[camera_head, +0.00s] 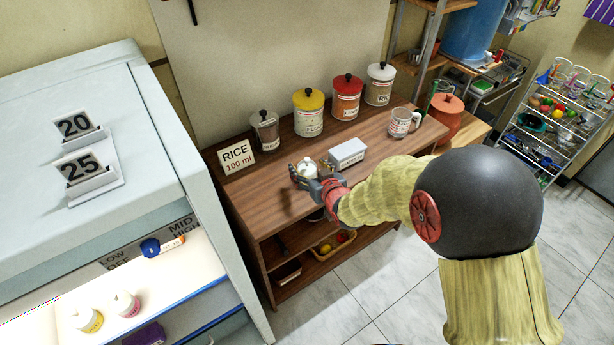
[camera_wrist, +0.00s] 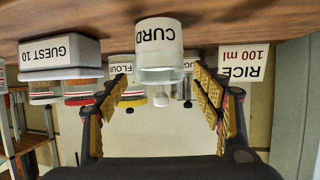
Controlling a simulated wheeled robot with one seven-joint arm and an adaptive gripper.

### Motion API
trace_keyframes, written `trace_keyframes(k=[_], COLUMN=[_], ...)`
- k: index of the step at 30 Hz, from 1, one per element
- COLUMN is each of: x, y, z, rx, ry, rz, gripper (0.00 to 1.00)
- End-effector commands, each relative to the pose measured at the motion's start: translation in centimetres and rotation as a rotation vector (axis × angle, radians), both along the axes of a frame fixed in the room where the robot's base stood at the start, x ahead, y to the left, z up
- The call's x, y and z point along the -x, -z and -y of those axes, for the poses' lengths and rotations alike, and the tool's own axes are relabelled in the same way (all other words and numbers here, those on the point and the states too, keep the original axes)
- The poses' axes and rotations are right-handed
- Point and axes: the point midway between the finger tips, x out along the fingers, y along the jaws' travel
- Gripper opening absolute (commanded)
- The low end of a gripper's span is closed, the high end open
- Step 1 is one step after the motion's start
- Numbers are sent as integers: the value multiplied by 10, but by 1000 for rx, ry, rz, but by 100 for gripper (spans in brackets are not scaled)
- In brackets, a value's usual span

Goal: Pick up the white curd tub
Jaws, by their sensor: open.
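The white curd tub (camera_head: 308,168) stands on the wooden counter, partly hidden by my gripper in the head view. In the wrist view, which is upside down, the tub (camera_wrist: 158,52) shows its CURD label and clear upper part with a knobbed lid. My gripper (camera_head: 308,180) is at the near side of the tub. In the wrist view my gripper (camera_wrist: 160,82) is open, with one finger to each side of the tub and visible gaps. I cannot tell how deep the tub sits between the fingers.
A white GUEST 10 box (camera_head: 348,154) stands just right of the tub. A RICE 100 ml card (camera_head: 237,157) and several lidded canisters, including a yellow-lidded one (camera_head: 309,112), line the back. A glass mug (camera_head: 402,122) is at the right. A white cabinet (camera_head: 95,150) borders the left.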

Motion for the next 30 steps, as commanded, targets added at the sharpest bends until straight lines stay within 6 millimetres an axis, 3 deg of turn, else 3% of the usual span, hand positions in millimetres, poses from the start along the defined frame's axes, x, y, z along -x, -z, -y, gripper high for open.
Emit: trace_keyframes(k=[4, 12, 30], x=[-12, -15, -14], y=[7, 6, 6], z=[-6, -6, -6], rx=[1, 0, 0], ry=[0, 0, 0], rz=[-2, -1, -1], gripper=[66, 66, 32])
